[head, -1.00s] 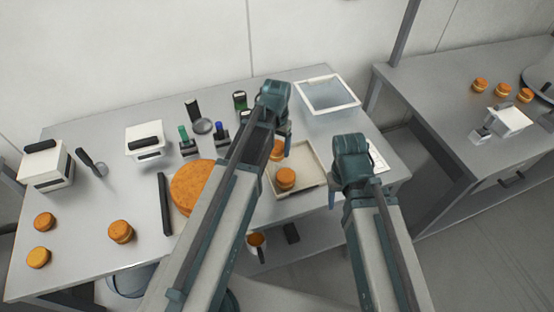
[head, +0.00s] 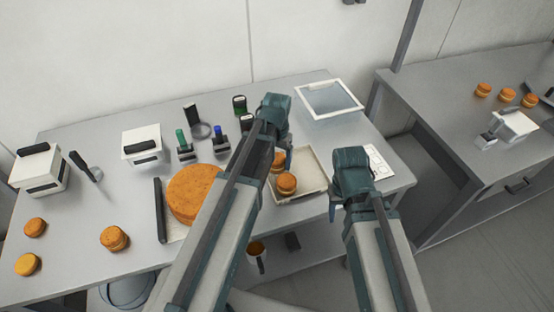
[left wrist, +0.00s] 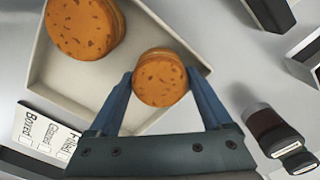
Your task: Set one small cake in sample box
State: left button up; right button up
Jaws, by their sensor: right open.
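A tan tray (head: 312,157) on the table holds two small orange cakes. The front cake (head: 286,183) also shows at top left in the left wrist view (left wrist: 85,28). My left gripper (head: 285,145) is over the back of the tray. In the left wrist view its fingers (left wrist: 160,78) lie on both sides of the other cake (left wrist: 160,78), very close to it; I cannot tell whether they grip it. My right gripper (head: 335,200) is open, right of the tray. A white-rimmed box (head: 360,108) stands at the back right; I cannot tell which container is the sample box.
Several loose cakes lie at the left, including one (head: 114,238). A large round cake (head: 193,190) and a dark bar (head: 159,210) lie left of my left arm. Stamps (head: 183,148) and jars stand behind. A checklist card (head: 380,160) lies right of the tray.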

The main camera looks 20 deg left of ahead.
aim_at(277, 157)
pick_arm(q)
jog(key=shift+r, duration=0.2)
notch_tip(277, 157, up, 12)
jog(key=p, duration=1.2)
jog(key=s+d+m+y, duration=0.1)
jog(key=s+d, duration=0.9)
jog(key=s, duration=0.4)
jog(key=shift+s+d+m, duration=0.2)
jog(key=shift+s+m, duration=0.1)
notch_tip(277, 157, down, 7)
jog(key=b, duration=0.6)
jog(key=shift+b, duration=0.4)
jog(key=shift+r, duration=0.2)
